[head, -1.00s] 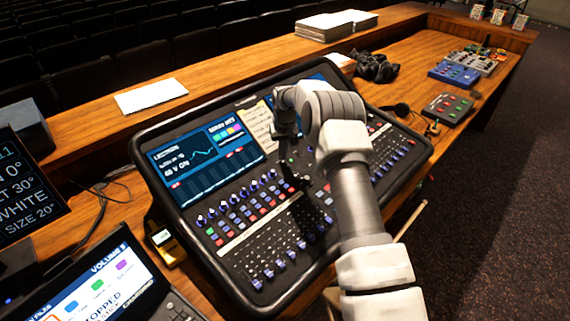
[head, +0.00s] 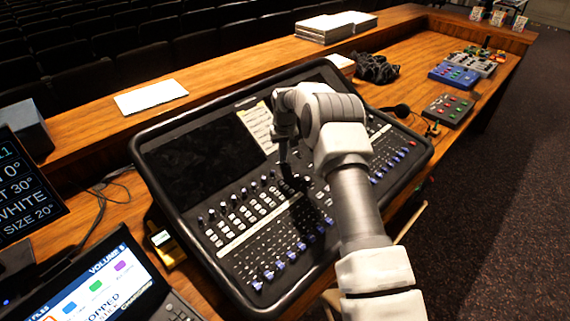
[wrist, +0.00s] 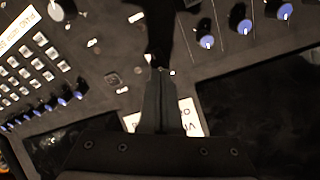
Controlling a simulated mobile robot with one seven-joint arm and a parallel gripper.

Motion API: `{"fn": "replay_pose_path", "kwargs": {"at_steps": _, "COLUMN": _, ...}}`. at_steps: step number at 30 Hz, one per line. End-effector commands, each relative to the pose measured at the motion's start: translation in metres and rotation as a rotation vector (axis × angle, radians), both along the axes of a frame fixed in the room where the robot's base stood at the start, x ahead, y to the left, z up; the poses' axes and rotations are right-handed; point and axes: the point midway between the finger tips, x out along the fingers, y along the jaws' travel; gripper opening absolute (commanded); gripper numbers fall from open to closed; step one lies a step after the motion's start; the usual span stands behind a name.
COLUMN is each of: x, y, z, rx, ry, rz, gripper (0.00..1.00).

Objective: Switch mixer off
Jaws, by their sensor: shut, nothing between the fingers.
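The mixer (head: 275,228) is a large black console tilted on the wooden desk, with rows of buttons, knobs and blue-capped faders. Its left screen (head: 200,160) is dark, and its buttons show white and unlit. My gripper (head: 286,176) is shut and empty, pointing down at the middle of the panel, between the two screen areas. In the wrist view my gripper (wrist: 160,72) has its fingertips together over the panel, near small buttons and a white label (wrist: 190,118). I cannot tell whether the tips touch the panel. My arm hides much of the mixer's right half.
A laptop (head: 95,285) and a monitor (head: 25,185) with lit screens stand at the left. Paper (head: 150,96) lies on the raised ledge behind. A grey control box (head: 447,108), a blue box (head: 453,76) and black cloth (head: 376,68) are at the right.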

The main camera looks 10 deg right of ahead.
Motion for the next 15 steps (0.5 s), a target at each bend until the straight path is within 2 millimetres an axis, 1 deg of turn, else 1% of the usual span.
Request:
{"fn": "replay_pose_path", "kwargs": {"at_steps": 1, "x": 0.0, "y": 0.0, "z": 0.006, "rx": 0.0, "ry": -0.002, "rz": 0.0, "gripper": 0.0}}
{"fn": "replay_pose_path", "kwargs": {"at_steps": 3, "x": 0.0, "y": 0.0, "z": 0.012, "rx": 0.0, "ry": -0.002, "rz": 0.0, "gripper": 0.0}}
{"fn": "replay_pose_path", "kwargs": {"at_steps": 15, "x": 0.0, "y": 0.0, "z": 0.045, "rx": 0.0, "ry": -0.002, "rz": 0.001, "gripper": 0.0}}
